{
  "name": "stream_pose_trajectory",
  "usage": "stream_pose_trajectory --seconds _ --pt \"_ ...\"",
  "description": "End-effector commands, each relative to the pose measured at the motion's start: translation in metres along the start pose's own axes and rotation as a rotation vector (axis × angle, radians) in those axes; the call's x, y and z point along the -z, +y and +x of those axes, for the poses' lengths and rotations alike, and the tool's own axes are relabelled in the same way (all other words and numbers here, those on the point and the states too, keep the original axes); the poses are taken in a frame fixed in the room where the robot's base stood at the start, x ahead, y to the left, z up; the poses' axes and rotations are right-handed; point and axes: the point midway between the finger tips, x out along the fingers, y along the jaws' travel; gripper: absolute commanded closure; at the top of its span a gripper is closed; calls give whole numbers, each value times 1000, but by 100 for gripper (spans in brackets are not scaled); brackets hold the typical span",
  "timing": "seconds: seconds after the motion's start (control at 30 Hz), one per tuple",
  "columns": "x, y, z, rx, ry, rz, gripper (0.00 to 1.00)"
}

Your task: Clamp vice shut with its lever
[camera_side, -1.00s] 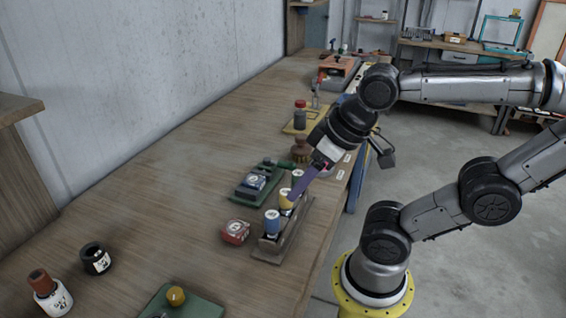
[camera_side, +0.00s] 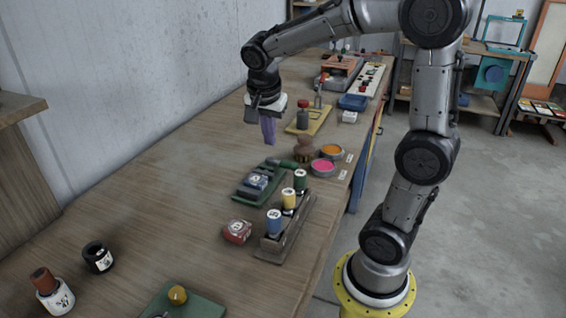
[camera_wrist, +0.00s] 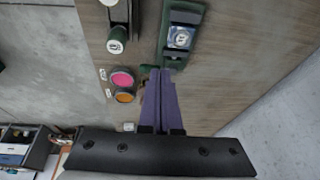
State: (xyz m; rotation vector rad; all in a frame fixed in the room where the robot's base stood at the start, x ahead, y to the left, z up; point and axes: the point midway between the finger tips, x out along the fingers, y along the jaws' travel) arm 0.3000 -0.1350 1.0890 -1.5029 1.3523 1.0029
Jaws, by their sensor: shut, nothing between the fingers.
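The green vice (camera_side: 247,194) lies on the wooden bench, with a labelled grey-blue block (camera_side: 257,181) in it. Its dark green lever (camera_side: 283,163) sticks out at the far right end, lying low. In the wrist view the vice (camera_wrist: 187,13) is just beyond my fingertips, and the block (camera_wrist: 180,38) shows in it. My gripper (camera_side: 269,142) has purple fingers pointing down. It is shut and empty, above the bench on the far side of the vice and apart from it. In the wrist view my fingers (camera_wrist: 160,72) partly cover the lever's area.
A rack (camera_side: 290,240) with blue, yellow and green spools stands right of the vice, and a red tin (camera_side: 237,231) in front. Pink (camera_side: 322,165) and orange (camera_side: 331,151) pots and a brown knobbed object (camera_side: 303,150) stand behind right. The bench left of the vice is clear.

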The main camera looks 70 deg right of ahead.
Motion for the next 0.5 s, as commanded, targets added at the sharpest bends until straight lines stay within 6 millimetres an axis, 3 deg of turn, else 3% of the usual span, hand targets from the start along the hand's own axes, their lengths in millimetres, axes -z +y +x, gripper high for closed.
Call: stream_pose_trajectory --seconds 0.2,0.5 --pt "9 -2 30 -82 -14 15 100" --pt "10 0 33 -92 -16 22 100"
